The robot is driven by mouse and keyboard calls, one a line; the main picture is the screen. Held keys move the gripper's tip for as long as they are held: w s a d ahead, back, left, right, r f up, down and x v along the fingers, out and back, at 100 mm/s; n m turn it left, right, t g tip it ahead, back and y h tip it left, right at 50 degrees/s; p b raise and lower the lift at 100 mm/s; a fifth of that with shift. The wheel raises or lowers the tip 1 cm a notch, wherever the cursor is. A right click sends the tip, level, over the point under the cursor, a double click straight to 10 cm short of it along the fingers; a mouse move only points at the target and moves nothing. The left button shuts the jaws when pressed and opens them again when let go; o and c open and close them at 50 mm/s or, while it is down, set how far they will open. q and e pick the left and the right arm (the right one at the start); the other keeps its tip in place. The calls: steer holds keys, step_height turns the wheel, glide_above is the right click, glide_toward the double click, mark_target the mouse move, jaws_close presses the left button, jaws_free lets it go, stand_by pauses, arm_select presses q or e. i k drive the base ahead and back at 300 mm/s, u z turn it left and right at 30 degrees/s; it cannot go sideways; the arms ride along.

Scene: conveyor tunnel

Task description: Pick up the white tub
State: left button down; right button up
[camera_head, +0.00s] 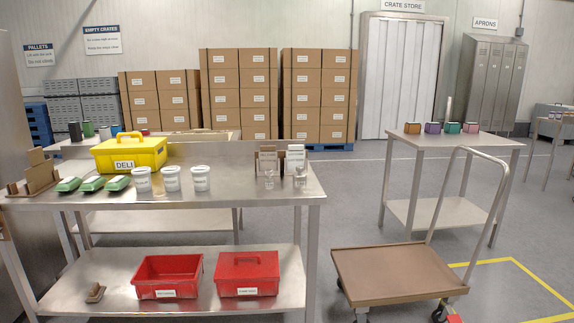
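Three white tubs with lids stand upright in a row on the steel table (235,192): a left tub (142,179), a middle tub (172,178) and a right tub (201,178). They look alike, with pale labels too small to read. They stand in front of a yellow box marked DELI (130,154). Neither of my grippers is in view.
Green cartons (92,184) lie left of the tubs; clear cups (269,181) and card holders (267,160) stand to the right. Red bins (167,276) sit on the lower shelf. A brown trolley (395,273) stands right of the table, with open floor around it.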

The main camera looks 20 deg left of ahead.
mark_target(200, 174)
steer(key=u, duration=0.1)
steer(key=i, duration=1.45)
steer(key=u, duration=0.6)
